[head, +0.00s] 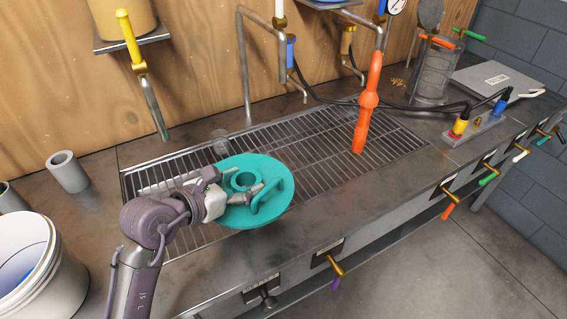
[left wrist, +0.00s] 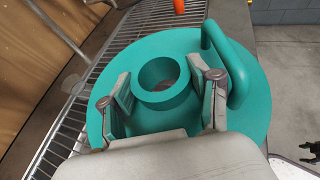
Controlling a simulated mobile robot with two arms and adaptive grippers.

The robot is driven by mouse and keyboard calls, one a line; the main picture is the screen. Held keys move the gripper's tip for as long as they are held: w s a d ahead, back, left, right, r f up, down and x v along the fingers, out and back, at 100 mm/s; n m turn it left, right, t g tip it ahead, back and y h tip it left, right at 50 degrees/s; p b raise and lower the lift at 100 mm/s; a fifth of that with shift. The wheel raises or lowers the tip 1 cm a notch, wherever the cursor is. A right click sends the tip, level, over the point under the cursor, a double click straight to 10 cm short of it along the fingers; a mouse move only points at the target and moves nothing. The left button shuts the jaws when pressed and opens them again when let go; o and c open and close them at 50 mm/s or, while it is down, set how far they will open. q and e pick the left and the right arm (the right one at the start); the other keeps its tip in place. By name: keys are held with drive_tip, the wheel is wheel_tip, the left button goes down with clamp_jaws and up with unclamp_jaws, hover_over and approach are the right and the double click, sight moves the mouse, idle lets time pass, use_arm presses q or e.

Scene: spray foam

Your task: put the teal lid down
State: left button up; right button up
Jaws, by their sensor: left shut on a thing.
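The teal lid (head: 275,208) is a round disc with a raised ring in its middle and a bar handle on one side. In the head view it is over the front left part of the metal grate; I cannot tell whether it touches the grate. My left gripper (head: 240,189) comes in from the left and is shut on the lid's central ring. In the left wrist view the fingers (left wrist: 164,98) stand on both sides of the ring of the lid (left wrist: 245,110), and the handle is at the right.
The grate (head: 330,140) is set in a steel counter. A white bucket (head: 45,265) and a grey cup (head: 67,172) are at the left. A small clear glass (head: 219,141) stands behind the lid. Valves line the front edge.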

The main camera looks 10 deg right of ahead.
sight(261, 175)
use_arm(q)
drive_tip(key=d, duration=0.4)
drive_tip(key=shift+w+r, duration=0.25)
drive_tip(key=shift+r, duration=0.15)
drive_tip(key=shift+w+f, duration=0.15)
drive_tip(key=shift+w, duration=0.15)
drive_tip(key=w+a+f, duration=0.1)
drive_tip(key=w+f, duration=0.1)
drive_tip(key=w, duration=0.1)
drive_tip(key=w+a+f, duration=0.2)
drive_tip(key=w, duration=0.1)
drive_tip(key=w+a+f, duration=0.2)
drive_tip(key=w, duration=0.1)
drive_tip(key=shift+w+f, duration=0.15)
drive_tip(key=shift+f, duration=0.05)
drive_tip(key=shift+w+a+f, duration=0.1)
drive_tip(key=shift+a+f, duration=0.05)
drive_tip(key=shift+f, duration=0.05)
drive_tip(key=shift+f+p, duration=0.3)
drive_tip(key=shift+f, duration=1.6)
drive_tip(key=shift+f, duration=0.2)
drive_tip(key=o, duration=1.2)
